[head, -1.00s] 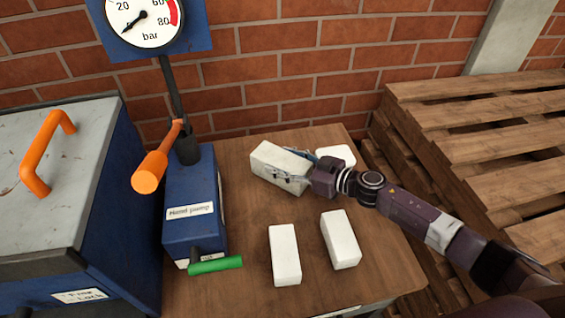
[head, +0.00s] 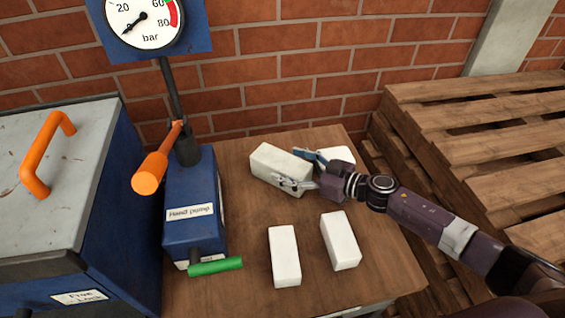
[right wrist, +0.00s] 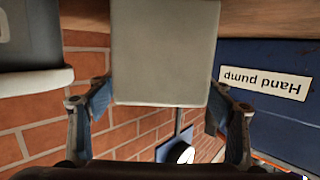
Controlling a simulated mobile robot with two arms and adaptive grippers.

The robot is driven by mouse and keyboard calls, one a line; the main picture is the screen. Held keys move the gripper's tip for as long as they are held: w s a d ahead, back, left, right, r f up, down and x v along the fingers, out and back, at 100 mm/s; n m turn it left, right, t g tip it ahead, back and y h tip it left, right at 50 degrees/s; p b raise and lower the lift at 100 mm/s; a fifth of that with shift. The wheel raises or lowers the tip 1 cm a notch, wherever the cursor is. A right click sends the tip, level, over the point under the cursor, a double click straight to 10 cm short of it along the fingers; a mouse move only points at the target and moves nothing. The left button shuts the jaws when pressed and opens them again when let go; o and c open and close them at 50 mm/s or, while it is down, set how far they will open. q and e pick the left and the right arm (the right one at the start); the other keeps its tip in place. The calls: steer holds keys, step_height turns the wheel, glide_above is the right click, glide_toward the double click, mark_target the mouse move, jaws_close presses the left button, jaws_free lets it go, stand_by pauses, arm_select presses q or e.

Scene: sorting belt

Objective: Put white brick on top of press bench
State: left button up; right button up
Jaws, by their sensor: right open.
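A large white brick (head: 280,168) lies on the wooden bench top (head: 250,225), towards the back. My right gripper (head: 302,170) is open at the brick's right end, one finger at its front side and the other near its back side. In the right wrist view the brick (right wrist: 165,50) sits between the spread fingers of my right gripper (right wrist: 160,108), and the right finger stands clear of it. Two smaller white bricks, one left (head: 285,255) and one right (head: 340,240), lie nearer the front. Another white block (head: 338,155) is partly hidden behind my gripper. My left gripper is out of view.
A blue hand pump (head: 190,205) with orange and green handles stands on the bench's left side, below a pressure gauge (head: 143,20). A blue cabinet (head: 120,200) is at far left. Wooden pallets (head: 490,130) are at right, a brick wall behind. Bare wood separates the bricks.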

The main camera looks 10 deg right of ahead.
steer(key=v, duration=0.8)
steer(key=shift+s+d+b, duration=0.1)
steer(key=shift+s+b, duration=0.05)
steer(key=shift+b, duration=0.25)
steer(key=shift+s+d+r, duration=0.25)
steer(key=shift+s+d, duration=0.15)
steer(key=shift+f, duration=0.1)
